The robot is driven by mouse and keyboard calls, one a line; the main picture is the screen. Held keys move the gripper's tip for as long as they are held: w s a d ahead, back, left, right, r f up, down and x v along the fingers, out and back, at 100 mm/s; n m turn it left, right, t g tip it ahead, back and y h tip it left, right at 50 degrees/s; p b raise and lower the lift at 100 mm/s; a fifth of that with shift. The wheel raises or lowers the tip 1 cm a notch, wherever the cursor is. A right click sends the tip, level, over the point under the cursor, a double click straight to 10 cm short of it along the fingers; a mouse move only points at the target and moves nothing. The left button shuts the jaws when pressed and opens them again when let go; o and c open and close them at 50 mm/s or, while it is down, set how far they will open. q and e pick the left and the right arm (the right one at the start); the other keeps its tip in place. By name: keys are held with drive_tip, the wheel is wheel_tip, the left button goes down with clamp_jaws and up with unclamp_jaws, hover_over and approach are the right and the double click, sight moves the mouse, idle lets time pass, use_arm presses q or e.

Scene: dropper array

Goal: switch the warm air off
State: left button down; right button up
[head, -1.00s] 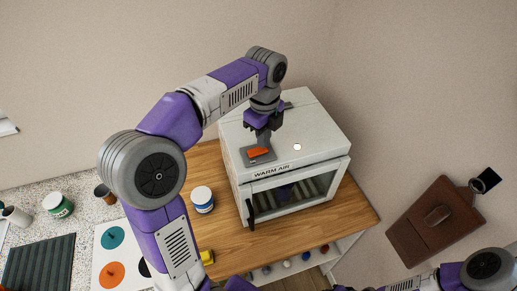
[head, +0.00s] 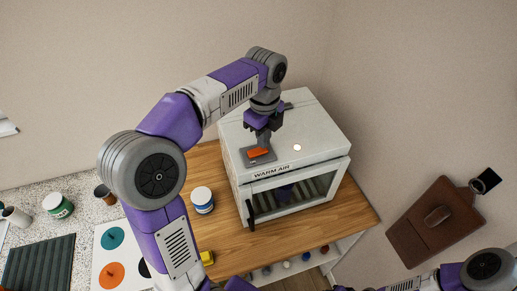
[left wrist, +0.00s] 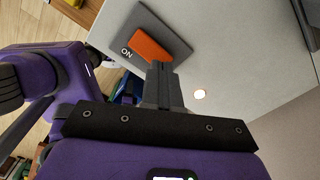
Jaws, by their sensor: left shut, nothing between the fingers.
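The white WARM AIR cabinet (head: 318,123) stands on the wooden counter with its glass door closed. On its top, near the front left edge, is a grey switch plate (head: 268,159) with an orange rocker (head: 258,152). The left wrist view shows the rocker (left wrist: 150,45) with the word ON beside one end. A round lamp (head: 297,147) on the cabinet top glows; it also shows in the left wrist view (left wrist: 199,94). My left gripper (head: 263,141) is shut and empty, pointing down at the rocker's edge. I cannot tell whether its tips touch it. My right gripper is out of view.
A white-lidded jar (head: 202,199) stands left of the cabinet on the wooden counter (head: 222,238). A dark handle (head: 250,214) sticks out from the cabinet door. A card with coloured discs (head: 112,265) and a dark ribbed mat (head: 38,262) lie farther left. A brown board (head: 432,222) is at right.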

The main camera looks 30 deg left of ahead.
use_arm(q)
drive_tip(key=shift+f+b, duration=0.7)
drive_tip(key=shift+f, duration=0.35)
idle(1.0)
wheel_tip(320, 180, up, 7)
drive_tip(key=p, duration=0.7)
drive_tip(key=shift+r, duration=0.1)
idle(0.5)
